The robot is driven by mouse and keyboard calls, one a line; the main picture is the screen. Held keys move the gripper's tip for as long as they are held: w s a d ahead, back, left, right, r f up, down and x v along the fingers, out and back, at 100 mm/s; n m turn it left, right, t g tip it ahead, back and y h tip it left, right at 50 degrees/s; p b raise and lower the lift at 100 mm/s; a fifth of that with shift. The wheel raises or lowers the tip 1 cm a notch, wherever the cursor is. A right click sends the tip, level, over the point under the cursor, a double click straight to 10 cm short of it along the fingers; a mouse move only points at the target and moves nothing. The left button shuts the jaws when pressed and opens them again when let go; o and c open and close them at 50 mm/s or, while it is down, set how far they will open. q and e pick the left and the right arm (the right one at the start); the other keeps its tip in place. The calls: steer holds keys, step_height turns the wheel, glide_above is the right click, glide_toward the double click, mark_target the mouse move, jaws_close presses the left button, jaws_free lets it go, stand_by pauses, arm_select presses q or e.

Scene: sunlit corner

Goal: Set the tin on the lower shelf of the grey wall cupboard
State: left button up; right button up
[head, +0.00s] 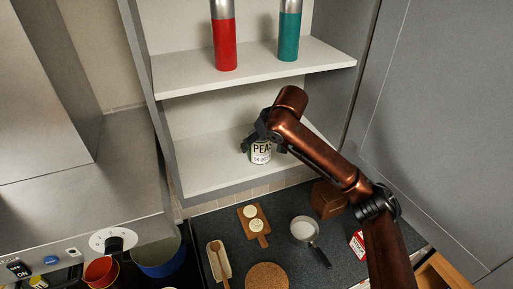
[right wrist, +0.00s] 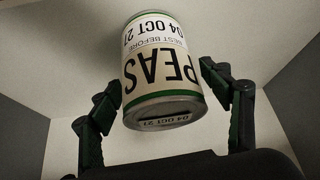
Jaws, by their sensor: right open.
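The tin (head: 261,151), with a white PEAS label and green bands, stands upright on the lower shelf (head: 215,176) of the grey wall cupboard (head: 165,125). My right gripper (head: 262,137) reaches in from the right and partly covers the tin's upper part. In the right wrist view the tin (right wrist: 163,75) is between the open fingers of my right gripper (right wrist: 160,85), with a gap showing on the right side. The left finger is very close to the tin; I cannot tell if it touches. My left gripper is out of view.
The upper shelf (head: 250,71) holds a red bottle (head: 224,42) and a teal bottle (head: 289,38). Below, the dark worktop (head: 285,238) carries a board (head: 254,236), a pan (head: 303,230) and a brown block (head: 328,198). The lower shelf is clear left of the tin.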

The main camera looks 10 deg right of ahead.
steer(key=b+v, duration=0.2)
steer(key=v, duration=0.5)
steer(key=shift+s+r, duration=0.15)
steer(key=shift+r, duration=0.1)
steer(key=shift+s+d+r, duration=0.15)
steer(key=shift+s+r, duration=0.15)
steer(key=shift+r, duration=0.15)
